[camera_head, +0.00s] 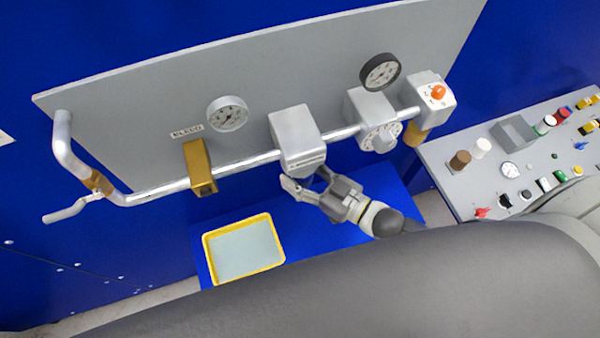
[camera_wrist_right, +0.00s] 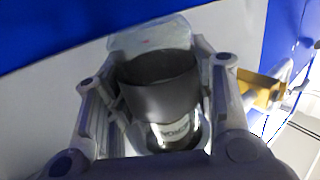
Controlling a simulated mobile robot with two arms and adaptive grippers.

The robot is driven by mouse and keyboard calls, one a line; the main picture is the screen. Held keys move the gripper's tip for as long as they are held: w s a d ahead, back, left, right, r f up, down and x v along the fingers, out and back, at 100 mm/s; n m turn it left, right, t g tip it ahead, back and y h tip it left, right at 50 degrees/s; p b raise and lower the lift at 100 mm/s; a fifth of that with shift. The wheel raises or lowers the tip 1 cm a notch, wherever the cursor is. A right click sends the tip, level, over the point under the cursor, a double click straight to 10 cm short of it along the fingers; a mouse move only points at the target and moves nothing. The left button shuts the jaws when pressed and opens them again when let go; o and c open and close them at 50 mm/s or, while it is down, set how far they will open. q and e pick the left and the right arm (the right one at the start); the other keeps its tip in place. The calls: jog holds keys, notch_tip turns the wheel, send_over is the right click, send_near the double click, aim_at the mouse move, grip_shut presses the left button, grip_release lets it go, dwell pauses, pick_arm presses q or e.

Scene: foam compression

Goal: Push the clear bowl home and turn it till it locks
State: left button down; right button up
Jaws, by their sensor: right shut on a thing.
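The grey filter head (camera_head: 298,138) sits on the pipe in the middle of the panel. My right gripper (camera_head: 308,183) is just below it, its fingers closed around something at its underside. In the head view the fingers hide the bowl. In the right wrist view a round, dark-looking cup, which I take as the clear bowl (camera_wrist_right: 160,95), stands between the two fingers of my right gripper (camera_wrist_right: 155,75). A glossy part with a pale label shows at its near end. I cannot tell how far it is seated or turned. My left gripper is not in view.
Along the pipe (camera_head: 240,165) are a brass block (camera_head: 200,168), two gauges (camera_head: 228,114) (camera_head: 380,72), a dial unit (camera_head: 378,136) and a box with an orange button (camera_head: 438,91). A yellow-rimmed tray (camera_head: 207,250) lies below on the blue bench. A control console (camera_head: 470,180) stands right.

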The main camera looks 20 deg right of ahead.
jog(key=n+g+y+b, duration=0.2)
jog(key=shift+w+y, duration=0.1)
jog(key=shift+y, duration=0.2)
jog(key=shift+r, duration=0.1)
jog(key=o, duration=1.4)
jog(key=shift+a, duration=0.1)
jog(key=v, duration=1.2)
